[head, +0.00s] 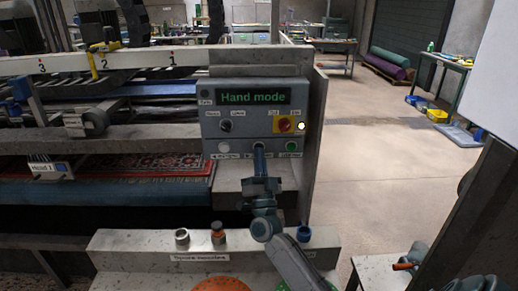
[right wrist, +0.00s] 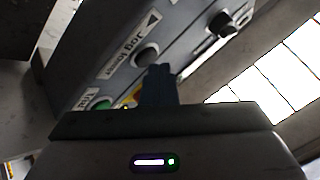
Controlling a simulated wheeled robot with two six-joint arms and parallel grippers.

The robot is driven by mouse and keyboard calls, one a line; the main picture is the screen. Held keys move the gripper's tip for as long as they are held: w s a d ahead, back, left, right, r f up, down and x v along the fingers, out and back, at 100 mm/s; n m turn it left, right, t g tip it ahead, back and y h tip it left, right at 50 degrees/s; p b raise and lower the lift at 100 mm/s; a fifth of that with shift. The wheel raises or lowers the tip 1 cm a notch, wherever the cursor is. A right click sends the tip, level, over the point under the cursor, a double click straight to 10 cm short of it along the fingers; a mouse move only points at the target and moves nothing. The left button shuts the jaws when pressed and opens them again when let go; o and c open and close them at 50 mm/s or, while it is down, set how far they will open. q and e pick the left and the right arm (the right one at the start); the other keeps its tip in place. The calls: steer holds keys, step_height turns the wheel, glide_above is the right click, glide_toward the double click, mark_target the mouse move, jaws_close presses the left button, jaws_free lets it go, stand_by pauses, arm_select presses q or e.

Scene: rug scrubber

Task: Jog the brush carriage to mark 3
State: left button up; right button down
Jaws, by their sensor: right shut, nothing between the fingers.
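The grey control panel (head: 210,127) shows "Hand mode" in green on its display (head: 248,97). My right gripper (head: 259,147) is shut and empty in front of the panel's lower button row, between a white button (head: 224,147) and a green button (head: 291,146). In the right wrist view its closed fingers (right wrist: 159,72) are close to a round button (right wrist: 147,55) beside a label reading "Jog"; I cannot tell whether they touch the panel. On the rail at left are mark 3 (head: 42,66), mark 2 and mark 1. A yellow pointer-like part (head: 93,62) stands just left of mark 2. My left gripper is out of view.
A red and yellow switch (head: 284,124) and a black knob (head: 226,126) sit above the button row. A patterned rug (head: 150,165) lies in the machine. A stone ledge (head: 130,240) with small fittings stands below the panel. The floor at right is open.

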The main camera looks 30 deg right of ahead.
steer(key=shift+w+d, duration=0.2)
steer(key=shift+w, duration=0.1)
stand_by(0.4)
steer(key=shift+s+a, duration=0.1)
stand_by(2.1)
steer(key=shift+s+a+p, duration=0.3)
steer(key=shift+s+p, duration=0.05)
steer(key=shift+s, duration=0.25)
steer(key=s+a, duration=0.1)
steer(key=s+p, duration=0.1)
steer(key=s+a, duration=0.1)
steer(key=s, duration=0.1)
steer(key=shift+s+a, duration=0.1)
steer(key=shift+a, duration=0.25)
steer(key=shift+f, duration=0.1)
stand_by(1.0)
